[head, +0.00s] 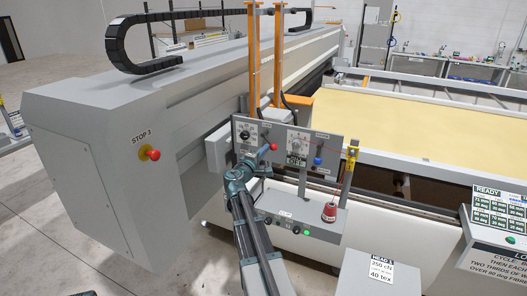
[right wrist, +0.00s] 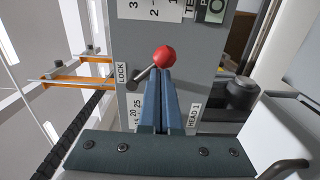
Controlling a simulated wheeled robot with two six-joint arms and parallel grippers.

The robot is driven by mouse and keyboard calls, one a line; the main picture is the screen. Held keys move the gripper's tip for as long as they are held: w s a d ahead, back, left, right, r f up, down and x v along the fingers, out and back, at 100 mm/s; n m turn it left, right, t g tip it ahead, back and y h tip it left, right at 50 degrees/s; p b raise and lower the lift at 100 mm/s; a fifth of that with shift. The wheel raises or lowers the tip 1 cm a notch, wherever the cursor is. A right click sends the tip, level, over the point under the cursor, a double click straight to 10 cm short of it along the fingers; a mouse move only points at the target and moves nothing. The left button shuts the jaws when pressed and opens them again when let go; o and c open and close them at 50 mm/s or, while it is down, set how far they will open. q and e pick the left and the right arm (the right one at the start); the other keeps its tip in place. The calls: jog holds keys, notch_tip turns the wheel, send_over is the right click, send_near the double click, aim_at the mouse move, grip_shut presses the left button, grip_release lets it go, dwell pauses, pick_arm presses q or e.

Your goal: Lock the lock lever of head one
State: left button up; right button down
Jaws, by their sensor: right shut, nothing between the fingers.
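The lock lever of head one (right wrist: 145,74) is a short metal rod with a red ball knob (right wrist: 164,56). It slants up and to the right from its pivot in the right wrist view, beside a LOCK label (right wrist: 121,75). The red knob also shows in the head view (head: 273,147) on the grey head-one panel (head: 332,152). My right gripper (right wrist: 160,74) is shut and empty, its blue fingertips just below the knob and over part of the rod. Whether they touch it I cannot tell.
The panel also carries dials, a small display and a blue-knobbed lever (head: 317,161). Below it is a ledge with a red thread cone (head: 330,212) and buttons. A red stop button (head: 154,155) sits on the grey gantry end (head: 100,200). Yellow fabric (head: 420,130) lies behind.

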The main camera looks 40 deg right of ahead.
jog(key=shift+s+d+r+n, duration=0.1)
jog(key=shift+s+r+n, duration=0.1)
jog(key=shift+n, duration=0.35)
jog(key=shift+s+r+n, duration=0.1)
jog(key=shift+s+n, duration=0.05)
jog(key=shift+n, duration=0.4)
dwell(0.5)
